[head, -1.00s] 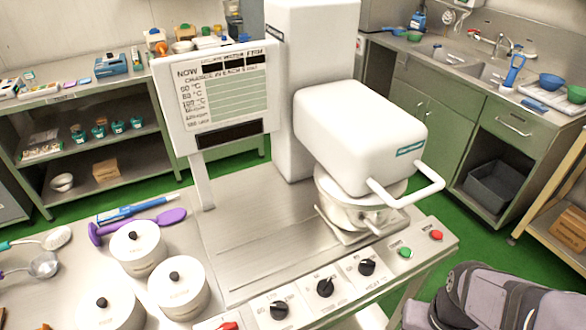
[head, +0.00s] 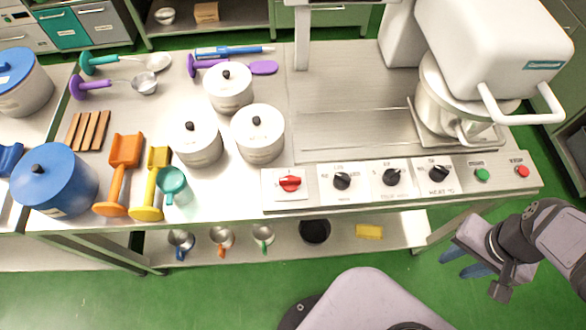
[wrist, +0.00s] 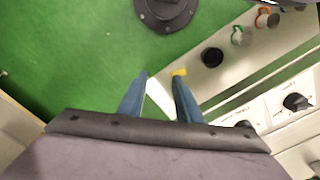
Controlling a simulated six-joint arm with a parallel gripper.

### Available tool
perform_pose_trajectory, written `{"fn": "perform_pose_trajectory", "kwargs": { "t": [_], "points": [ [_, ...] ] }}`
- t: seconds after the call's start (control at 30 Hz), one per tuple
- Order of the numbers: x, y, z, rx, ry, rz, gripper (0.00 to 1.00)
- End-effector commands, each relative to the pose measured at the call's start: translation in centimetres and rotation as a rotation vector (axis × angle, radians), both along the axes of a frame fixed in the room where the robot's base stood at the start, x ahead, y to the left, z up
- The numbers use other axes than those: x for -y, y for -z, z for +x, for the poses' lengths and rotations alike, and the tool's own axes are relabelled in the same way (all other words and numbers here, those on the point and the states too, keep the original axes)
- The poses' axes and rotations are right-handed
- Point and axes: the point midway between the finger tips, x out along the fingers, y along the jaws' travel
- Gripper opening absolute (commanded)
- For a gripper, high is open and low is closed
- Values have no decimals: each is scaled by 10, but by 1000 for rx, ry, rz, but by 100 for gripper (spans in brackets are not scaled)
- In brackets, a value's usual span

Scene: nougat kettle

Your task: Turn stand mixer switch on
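The white stand mixer (head: 490,40) stands at the right end of the bench, its bowl (head: 455,100) under the head. The front control panel (head: 330,205) carries a red rotary switch (head: 289,183), three black knobs (head: 391,177), a green button (head: 482,174) and a red button (head: 522,171). I cannot tell from the blurred labels which one is the mixer switch. My gripper (head: 460,264) is low in front of the bench, below the buttons, apart from the panel. In the wrist view my gripper (wrist: 163,85) has its blue fingers apart, nothing held between them.
A lower shelf (head: 340,235) holds mugs, a black container (head: 315,231) and a yellow block (head: 369,231). The green floor before the bench is clear around my gripper.

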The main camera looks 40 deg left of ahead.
Motion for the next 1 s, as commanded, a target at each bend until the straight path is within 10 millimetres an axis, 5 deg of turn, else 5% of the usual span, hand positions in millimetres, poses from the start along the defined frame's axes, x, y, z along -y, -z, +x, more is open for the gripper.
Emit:
{"fn": "perform_pose_trajectory", "kwargs": {
  "t": [0.67, 1.0],
  "points": [
    [-5, -1, 0, 0, -23, 0, 29],
    [-68, 8, -26, -97, -339, -16, 29]
  ]
}}
